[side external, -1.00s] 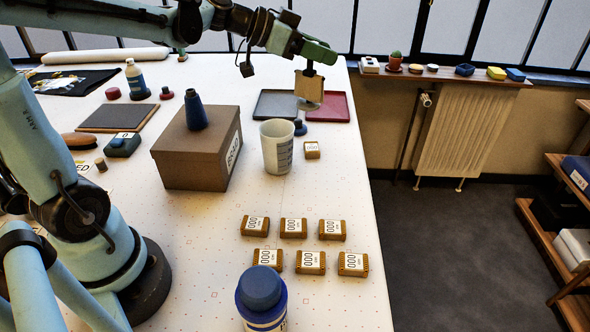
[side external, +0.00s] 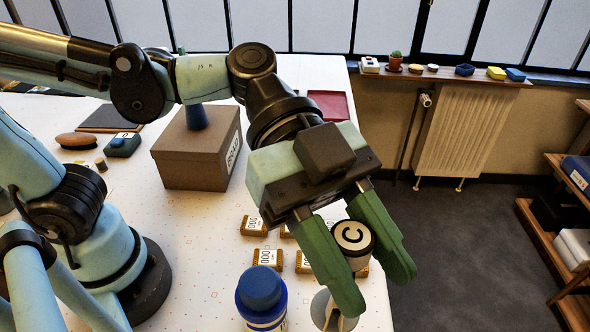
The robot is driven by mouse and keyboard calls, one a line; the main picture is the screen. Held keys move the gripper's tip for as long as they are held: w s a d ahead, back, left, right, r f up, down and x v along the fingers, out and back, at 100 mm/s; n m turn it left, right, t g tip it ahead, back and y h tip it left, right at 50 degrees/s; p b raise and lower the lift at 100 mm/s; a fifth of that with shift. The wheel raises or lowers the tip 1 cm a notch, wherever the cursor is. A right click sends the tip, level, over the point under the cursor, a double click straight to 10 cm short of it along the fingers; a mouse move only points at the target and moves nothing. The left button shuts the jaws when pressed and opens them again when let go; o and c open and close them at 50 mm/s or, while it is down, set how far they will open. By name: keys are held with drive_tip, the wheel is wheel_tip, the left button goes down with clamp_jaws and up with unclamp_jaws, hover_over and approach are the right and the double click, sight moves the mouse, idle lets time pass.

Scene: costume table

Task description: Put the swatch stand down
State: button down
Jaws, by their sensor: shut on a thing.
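My gripper (side external: 375,290) reaches over the near right part of the table, with its two green fingers pointing down. It is shut on the swatch stand (side external: 352,236). The fingers hide much of the stand. I cannot tell whether its base touches the table (side external: 205,235).
A blue-capped bottle (side external: 261,292) stands just left of the gripper. Several small brown labelled blocks (side external: 255,226) lie behind it, partly hidden by the gripper. A brown box (side external: 190,163) stands farther back. The table's right edge is close by.

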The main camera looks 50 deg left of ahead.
drive_tip(key=shift+s+d+f+m+g, duration=0.6)
drive_tip(key=shift+s+f+m+g, duration=0.55)
drive_tip(key=shift+s+f, duration=1.7)
drive_tip(key=w+a+f, duration=0.1)
drive_tip(key=w+f, duration=0.9)
drive_tip(key=w, duration=0.1)
drive_tip(key=shift+f+y, duration=0.25)
drive_tip(key=shift+y, duration=0.05)
drive_tip(key=shift+f, duration=0.1)
drive_tip(key=c, duration=0.7)
unclamp_jaws()
drive_tip(key=shift+o, duration=0.2)
